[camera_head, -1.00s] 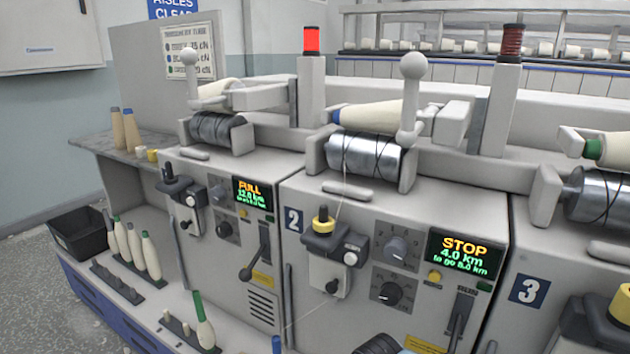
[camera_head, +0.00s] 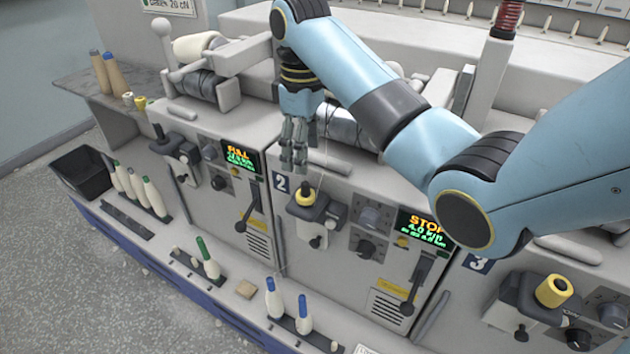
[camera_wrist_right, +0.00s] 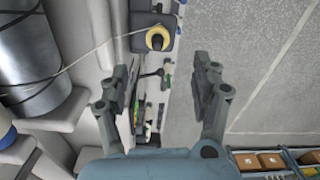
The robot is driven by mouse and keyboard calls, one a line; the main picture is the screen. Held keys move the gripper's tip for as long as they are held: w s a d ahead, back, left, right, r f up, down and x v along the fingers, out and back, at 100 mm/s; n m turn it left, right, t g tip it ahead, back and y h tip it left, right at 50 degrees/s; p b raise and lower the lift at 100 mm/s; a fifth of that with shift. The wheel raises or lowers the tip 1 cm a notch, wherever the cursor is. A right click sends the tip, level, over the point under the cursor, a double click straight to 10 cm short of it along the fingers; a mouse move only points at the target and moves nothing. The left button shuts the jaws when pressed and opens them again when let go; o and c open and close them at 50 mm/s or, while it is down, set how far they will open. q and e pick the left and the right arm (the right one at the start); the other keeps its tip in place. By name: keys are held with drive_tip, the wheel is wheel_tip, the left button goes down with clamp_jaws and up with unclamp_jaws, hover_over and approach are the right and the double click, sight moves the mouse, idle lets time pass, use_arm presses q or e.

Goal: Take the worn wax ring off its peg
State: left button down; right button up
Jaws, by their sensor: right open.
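The yellow wax ring (camera_head: 306,193) sits around a dark peg on the grey holder of unit 2, left of the STOP display. In the right wrist view the same ring (camera_wrist_right: 157,39) shows beyond the fingertips, with the dark peg through its middle. My right gripper (camera_head: 293,165) hangs fingers down, just above and slightly left of the ring in the head view. Its fingers (camera_wrist_right: 162,82) are spread and empty in the wrist view, apart from the ring. My left gripper is in neither view.
A thread (camera_head: 320,180) runs down near the ring. Unit 3 carries another yellow ring (camera_head: 553,291). Small rings (camera_head: 140,102) lie on the left shelf. Bobbins (camera_head: 272,298) stand on the lower ledge. The drum (camera_head: 345,127) lies partly behind my arm.

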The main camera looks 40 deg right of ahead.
sight(306, 183)
drive_tip(key=shift+f, duration=0.6)
wheel_tip(306, 183, down, 4)
drive_tip(key=shift+a+r, duration=0.1)
drive_tip(key=shift+r, duration=0.05)
drive_tip(key=shift+f, duration=0.3)
drive_tip(key=f, duration=0.4)
drive_tip(key=shift+w+d+f+p, duration=0.1)
drive_tip(key=shift+d+f+p, duration=0.15)
drive_tip(key=shift+p, duration=0.1)
drive_tip(key=shift+f, duration=0.3)
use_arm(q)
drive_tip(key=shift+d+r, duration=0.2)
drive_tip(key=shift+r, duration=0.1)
use_arm(e)
drive_tip(key=shift+c, duration=0.5)
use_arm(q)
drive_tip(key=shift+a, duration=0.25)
use_arm(e)
drive_tip(key=c, duration=0.8)
